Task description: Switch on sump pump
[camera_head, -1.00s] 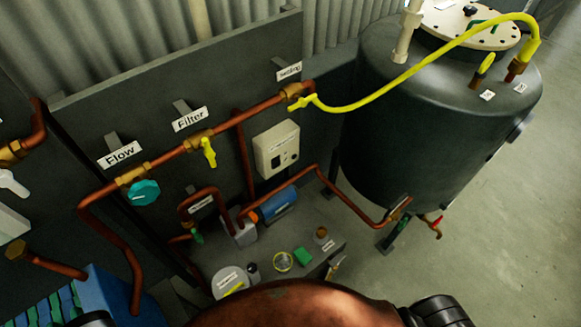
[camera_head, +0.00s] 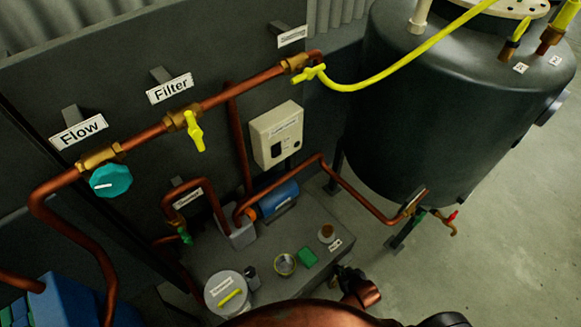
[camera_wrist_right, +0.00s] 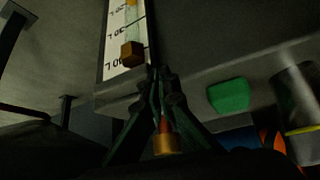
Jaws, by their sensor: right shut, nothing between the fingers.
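A pale switch box (camera_head: 276,136) with a dark switch and a small label, too small to read, is fixed to the dark panel. Below it a blue motor-like pump (camera_head: 279,199) with an orange end sits beside copper pipes. My right gripper (camera_head: 345,273) is low in the head view, in front of the low bench and below and right of the box, apart from it. In the right wrist view my right gripper (camera_wrist_right: 156,76) has its fingers together and empty, near a white scale strip (camera_wrist_right: 124,40). The switch box cannot be made out there. My left gripper is out of view.
Copper pipes with Flow (camera_head: 110,180) and Filter (camera_head: 195,130) valves cross the panel. A large dark tank (camera_head: 430,110) stands at right, with a yellow hose (camera_head: 400,73) above. A pot (camera_head: 228,294) and green block (camera_head: 307,257) are on the bench. Floor at right is clear.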

